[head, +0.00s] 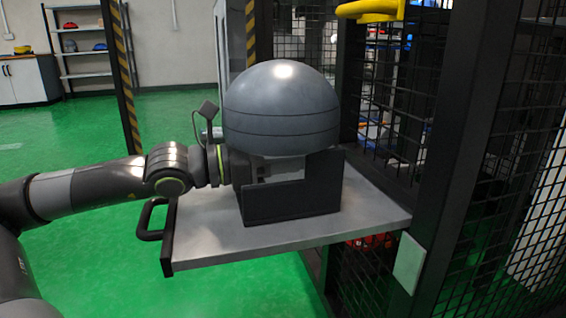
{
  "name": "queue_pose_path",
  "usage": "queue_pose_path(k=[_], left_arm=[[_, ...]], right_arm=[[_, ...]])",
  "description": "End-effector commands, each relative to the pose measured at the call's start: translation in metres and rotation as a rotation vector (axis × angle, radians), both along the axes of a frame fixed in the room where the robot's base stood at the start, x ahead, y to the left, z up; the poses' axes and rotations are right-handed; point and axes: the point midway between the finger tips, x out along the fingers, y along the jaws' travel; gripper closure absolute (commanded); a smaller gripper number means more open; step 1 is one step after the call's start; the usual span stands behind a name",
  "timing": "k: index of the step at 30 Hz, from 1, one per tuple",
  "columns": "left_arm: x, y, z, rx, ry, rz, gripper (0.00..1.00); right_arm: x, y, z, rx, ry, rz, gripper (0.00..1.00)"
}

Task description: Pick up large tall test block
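A large grey dome-topped block (281,110), which I take to be the test block, sits at the dark cradle (292,203) on a grey metal shelf (375,215). A thin seam runs around the block. Its lower part is hidden by the cradle's front walls. My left arm comes in from the left, and my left gripper (254,170) is low at the block's left side, just under the dome and behind the cradle wall. Its fingertips are mostly hidden, so I cannot tell whether they grip or touch the block. My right gripper is out of view.
The shelf has a black handle (152,220) on its left edge. A dark post (455,140) and mesh panels stand close on the right. A yellow ring-shaped part (370,10) hangs above right. Green floor (110,255) is open at left.

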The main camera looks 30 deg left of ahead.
Motion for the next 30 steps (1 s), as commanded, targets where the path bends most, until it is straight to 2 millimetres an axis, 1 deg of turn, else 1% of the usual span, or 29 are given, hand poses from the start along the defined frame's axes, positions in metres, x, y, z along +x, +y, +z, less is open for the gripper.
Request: queue_pose_path(k=[1, 10, 11, 18, 19, 20, 30], left_arm=[[-0.0002, -0.0004, -0.0013, 0.001, -0.002, 0.000, 0.62], [-0.0003, -0.0007, 0.0009, 0.000, 0.000, 0.000, 0.62], [-0.0002, -0.0006, 0.0009, 0.000, 0.000, 0.000, 0.63], [-0.0003, -0.0007, 0.0007, 0.000, 0.000, 0.000, 0.95], [-0.0003, -0.0007, 0.0006, 0.000, 0.000, 0.000, 0.98], [-0.0003, -0.0007, 0.0006, 0.000, 0.000, 0.000, 1.00], [-0.0003, -0.0007, 0.0004, 0.000, 0.000, 0.000, 1.00]], right_arm=[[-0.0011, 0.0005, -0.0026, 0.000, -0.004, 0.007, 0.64], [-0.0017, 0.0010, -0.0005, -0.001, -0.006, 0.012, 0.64], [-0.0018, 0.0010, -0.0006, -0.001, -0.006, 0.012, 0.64], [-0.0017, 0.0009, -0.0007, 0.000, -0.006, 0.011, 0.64], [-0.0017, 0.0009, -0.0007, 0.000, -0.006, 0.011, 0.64], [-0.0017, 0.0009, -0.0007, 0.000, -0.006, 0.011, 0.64], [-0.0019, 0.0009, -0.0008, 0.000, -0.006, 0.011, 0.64]])
